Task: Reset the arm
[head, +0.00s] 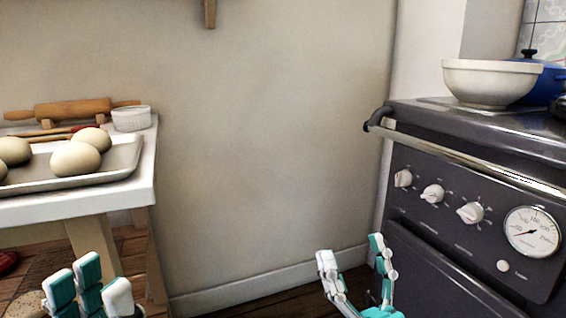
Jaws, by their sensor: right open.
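My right gripper (354,262) is at the bottom of the head view, right of centre, in front of the stove. Its two white and teal fingers are spread, with nothing between them. My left gripper (88,284) is at the bottom left, in front of the white table. Its white and teal fingertips stand close to each other, and the rest is cut off by the picture edge. I cannot tell whether it is open or shut. I see no object held in it.
The white table (140,190) at left holds a tray (118,172) with several round buns (76,159), a rolling pin (72,109) and a white ramekin (131,118). The dark stove (410,205) at right carries a white bowl (488,83) and a blue pot (548,85). Floor between is clear.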

